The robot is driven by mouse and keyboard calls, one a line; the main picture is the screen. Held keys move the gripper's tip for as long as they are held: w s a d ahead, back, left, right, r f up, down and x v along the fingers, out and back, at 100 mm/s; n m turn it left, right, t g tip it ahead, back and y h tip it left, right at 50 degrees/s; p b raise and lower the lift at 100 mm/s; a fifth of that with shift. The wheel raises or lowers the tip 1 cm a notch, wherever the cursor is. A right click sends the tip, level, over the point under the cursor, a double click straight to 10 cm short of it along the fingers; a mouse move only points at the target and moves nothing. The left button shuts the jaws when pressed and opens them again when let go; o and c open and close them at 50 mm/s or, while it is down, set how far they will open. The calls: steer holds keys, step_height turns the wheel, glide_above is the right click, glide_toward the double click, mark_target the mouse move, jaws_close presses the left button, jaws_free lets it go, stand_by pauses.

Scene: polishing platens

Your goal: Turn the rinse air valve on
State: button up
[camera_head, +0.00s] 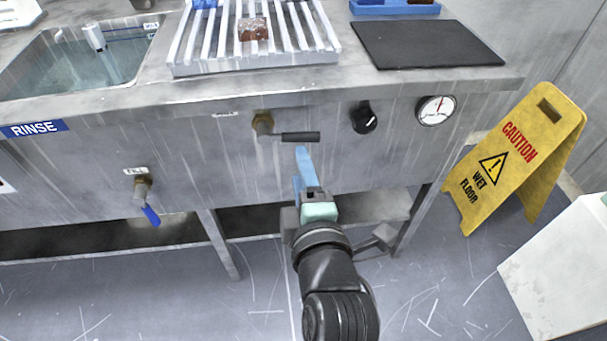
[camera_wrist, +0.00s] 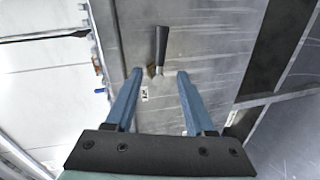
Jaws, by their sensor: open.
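A valve with a brass body (camera_head: 263,124) and a black lever (camera_head: 300,137) is on the steel front panel. Its lever lies about level, pointing right; the small label (camera_head: 224,114) beside it is too small to read. In the wrist view the black lever (camera_wrist: 161,42) stands ahead, with the brass body (camera_wrist: 151,71) between the fingertips in the picture. My gripper (camera_head: 302,152) has blue fingers just below the lever in the head view. In the wrist view my gripper (camera_wrist: 160,75) is open and empty. I see no contact with the lever.
A black knob (camera_head: 364,118) and gauge (camera_head: 436,109) are right of the lever. A yellow wet-floor sign (camera_head: 515,158) stands on the right.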

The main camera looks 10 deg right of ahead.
steer(key=shift+s+r, duration=0.2)
steer(key=shift+s, duration=0.85)
